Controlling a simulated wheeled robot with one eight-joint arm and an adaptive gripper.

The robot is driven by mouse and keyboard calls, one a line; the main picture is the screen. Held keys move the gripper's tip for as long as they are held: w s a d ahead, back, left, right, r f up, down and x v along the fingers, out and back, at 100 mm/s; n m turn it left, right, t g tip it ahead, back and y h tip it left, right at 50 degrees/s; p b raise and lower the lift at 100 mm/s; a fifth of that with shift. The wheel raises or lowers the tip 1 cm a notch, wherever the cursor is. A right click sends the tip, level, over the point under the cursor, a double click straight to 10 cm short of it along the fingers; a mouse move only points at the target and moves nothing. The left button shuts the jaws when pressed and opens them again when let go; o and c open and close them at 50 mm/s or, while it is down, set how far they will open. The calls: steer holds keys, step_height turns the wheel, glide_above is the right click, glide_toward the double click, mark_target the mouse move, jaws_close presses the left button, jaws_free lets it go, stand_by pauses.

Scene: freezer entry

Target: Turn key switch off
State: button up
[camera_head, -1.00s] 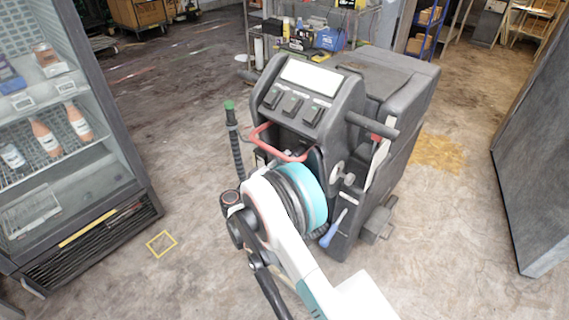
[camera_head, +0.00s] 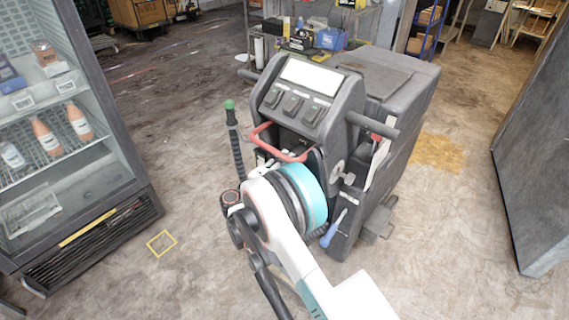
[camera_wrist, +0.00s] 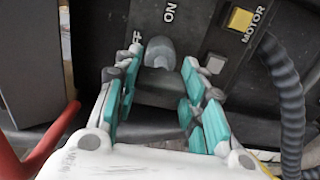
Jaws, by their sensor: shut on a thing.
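The key switch (camera_wrist: 160,53) is a rounded grey knob on a dark panel in the wrist view. An "ON" label sits above it, and a partly hidden label ending in "FF" is at its left. My gripper (camera_wrist: 163,64) has its teal-padded fingers on either side of the knob and is shut on it. The knob's lower part and the exact contact are hard to see. In the head view my own arm hides the gripper and the switch, at the front of the dark grey floor machine (camera_head: 385,95).
A yellow button (camera_wrist: 240,18) marked "MOTOR" and a ribbed black hose (camera_wrist: 288,90) are right of the switch. A red bar (camera_head: 272,148) crosses the machine's front. A glass-front fridge (camera_head: 85,215) stands left, a grey panel (camera_head: 535,170) right.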

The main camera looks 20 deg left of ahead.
steer(key=o, duration=1.1)
steer(key=shift+c, duration=0.2)
steer(key=shift+s+a, duration=0.1)
steer(key=v, duration=1.1)
steer(key=shift+s, duration=0.4)
steer(key=shift+a, duration=0.1)
